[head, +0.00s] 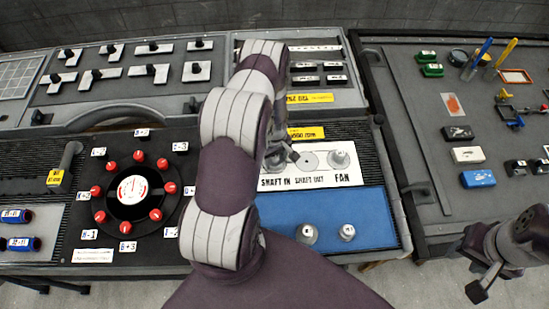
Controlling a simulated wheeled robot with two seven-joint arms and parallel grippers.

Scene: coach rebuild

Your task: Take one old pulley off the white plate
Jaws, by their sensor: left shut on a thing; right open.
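The white plate (360,180) is labelled SHAFT IN, SHAFT OUT and FAN. A metallic pulley (340,158) stands at the FAN position. The SHAFT OUT spot shows a flat round disc (309,160) with no tall pulley on it. My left gripper (281,158) is over the SHAFT IN end of the plate, shut on what appears to be a pulley there. The arm and fingers hide most of it, so I cannot tell whether it is clear of the plate. My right gripper (488,284) is open and empty at the lower right, away from the plate.
Two metallic pulleys (307,234) stand on the blue mat (376,208) in front of the plate; the mat's right part is bare. A round dial with red knobs (132,190) is on the left.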

